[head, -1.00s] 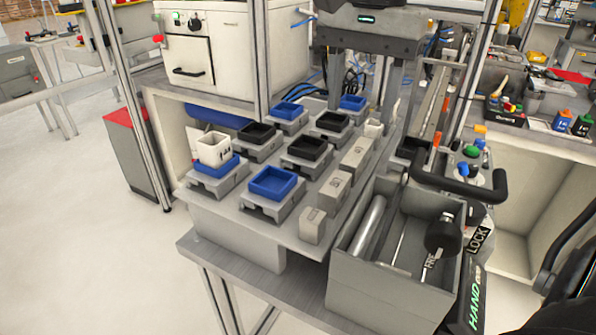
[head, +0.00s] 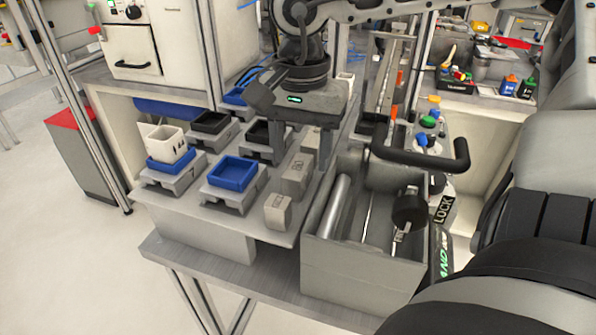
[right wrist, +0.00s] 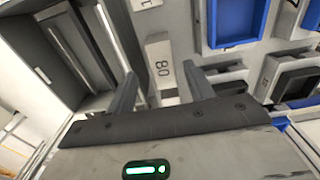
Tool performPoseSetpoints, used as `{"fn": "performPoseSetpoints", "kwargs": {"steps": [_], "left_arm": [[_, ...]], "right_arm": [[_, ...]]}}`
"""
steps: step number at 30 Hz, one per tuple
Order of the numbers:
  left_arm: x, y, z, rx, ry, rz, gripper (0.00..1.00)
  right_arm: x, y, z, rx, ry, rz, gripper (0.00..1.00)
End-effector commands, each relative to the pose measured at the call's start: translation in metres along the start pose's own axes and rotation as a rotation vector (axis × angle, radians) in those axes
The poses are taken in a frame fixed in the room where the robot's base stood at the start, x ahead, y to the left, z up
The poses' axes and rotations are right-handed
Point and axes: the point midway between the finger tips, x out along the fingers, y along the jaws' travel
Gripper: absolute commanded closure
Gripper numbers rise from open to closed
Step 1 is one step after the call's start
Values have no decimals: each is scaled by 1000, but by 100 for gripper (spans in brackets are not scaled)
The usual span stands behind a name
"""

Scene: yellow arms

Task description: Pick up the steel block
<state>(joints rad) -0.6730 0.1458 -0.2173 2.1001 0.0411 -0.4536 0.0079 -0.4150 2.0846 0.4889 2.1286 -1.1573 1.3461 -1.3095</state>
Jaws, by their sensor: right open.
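Pale grey steel blocks stand in a row along the right side of the work surface. The small front block (head: 277,212) and the longer middle block (head: 296,176) show well in the head view; a rear block (head: 318,142) is partly hidden by my gripper. My right gripper (head: 301,152) is open and empty, pointing down above the rear part of this row. In the right wrist view its fingertips (right wrist: 160,74) are spread, with the middle block (right wrist: 160,58), marked like "80", beyond and between them. Contact does not show. My left gripper is not in view.
Left of the blocks stand fixtures with a blue tray (head: 232,173), black trays (head: 210,122) and a white cup (head: 166,144). A grey open bin (head: 358,268) holding a cylinder and tools is close on the right. A black handle (head: 425,160) rises behind it.

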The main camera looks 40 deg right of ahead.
Motion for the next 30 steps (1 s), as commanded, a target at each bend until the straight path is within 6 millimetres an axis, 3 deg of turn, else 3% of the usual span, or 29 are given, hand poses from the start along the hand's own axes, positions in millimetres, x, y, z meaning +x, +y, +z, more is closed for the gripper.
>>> {"fn": "performPoseSetpoints", "kwargs": {"steps": [6, 15, 21, 30], "left_arm": [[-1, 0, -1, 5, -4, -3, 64], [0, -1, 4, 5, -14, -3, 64], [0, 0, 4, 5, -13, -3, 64], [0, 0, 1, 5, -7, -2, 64]], "right_arm": [[30, -3, 2, 0, -1, 3, 47], [35, -3, 2, 0, 0, -1, 47], [35, -3, 2, 0, 0, -1, 100], [31, -4, 1, 1, 2, -4, 100]]}}
